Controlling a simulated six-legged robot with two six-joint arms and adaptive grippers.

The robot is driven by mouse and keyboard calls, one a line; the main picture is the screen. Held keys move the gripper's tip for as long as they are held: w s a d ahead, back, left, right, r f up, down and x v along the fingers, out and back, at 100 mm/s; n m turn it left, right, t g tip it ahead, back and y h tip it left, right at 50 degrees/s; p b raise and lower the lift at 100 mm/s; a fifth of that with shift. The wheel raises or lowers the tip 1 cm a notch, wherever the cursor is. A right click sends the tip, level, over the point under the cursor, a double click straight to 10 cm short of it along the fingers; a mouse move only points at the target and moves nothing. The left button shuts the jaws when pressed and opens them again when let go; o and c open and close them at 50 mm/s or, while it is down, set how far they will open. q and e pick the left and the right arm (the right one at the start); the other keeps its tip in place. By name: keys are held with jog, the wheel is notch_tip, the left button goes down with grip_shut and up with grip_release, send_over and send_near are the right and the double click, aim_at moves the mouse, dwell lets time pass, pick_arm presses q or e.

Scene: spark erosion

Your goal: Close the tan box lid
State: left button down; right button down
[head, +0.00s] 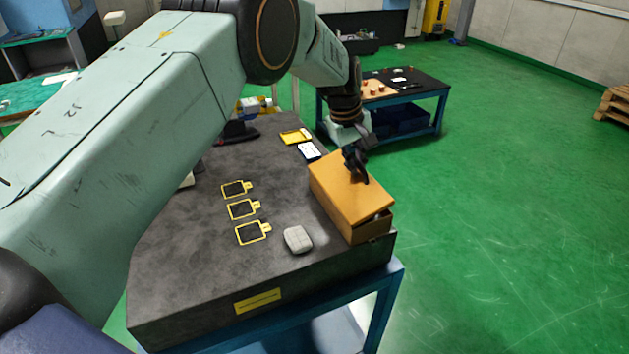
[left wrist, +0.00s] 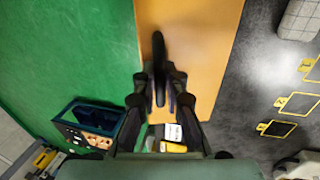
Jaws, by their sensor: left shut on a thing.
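The tan box (head: 372,232) stands at the right edge of the dark grey table top. Its orange-tan lid (head: 342,195) lies over it, and a dark gap shows between lid and box at the near right corner. My left gripper (head: 356,165) is above the far part of the lid, shut on a dark upright piece that looks like the lid's handle (left wrist: 159,50). In the left wrist view the lid (left wrist: 205,45) fills the middle, with my left gripper's fingers (left wrist: 163,88) around the handle. The fingers partly hide it. My right gripper is not in view.
A rounded grey block (head: 298,240) lies left of the box. A yellow tray (head: 295,136) and a white-and-dark card (head: 309,151) are behind the box. Another blue-framed table (head: 440,97) stands beyond; green floor is open to the right.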

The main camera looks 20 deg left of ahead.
pick_arm(q)
jog(key=shift+w+d+f, duration=0.15)
jog(key=shift+w+f, duration=0.05)
jog(key=shift+f, duration=0.05)
jog(key=shift+w+d+f+b, duration=0.2)
jog(key=shift+w+f+b, duration=0.1)
jog(key=shift+f, duration=0.1)
jog(key=shift+w+d+f+b, duration=0.15)
jog(key=shift+d+f+b, duration=0.1)
jog(key=shift+f, duration=0.15)
jog(key=c, duration=1.5)
grip_release()
jog(key=shift+r, duration=0.1)
jog(key=shift+w+d+p+v, duration=0.2)
jog(key=shift+p+v, duration=0.75)
jog(key=shift+v, duration=0.2)
jog(key=shift+w+d+p+v, duration=0.15)
jog(key=shift+w+p+v, duration=0.05)
jog(key=shift+p+v, duration=0.85)
jog(key=shift+w+d+p+v, duration=0.2)
jog(key=shift+p+v, duration=0.7)
jog(key=shift+v, duration=0.3)
jog(key=shift+s+r, duration=0.1)
jog(key=shift+r, duration=0.05)
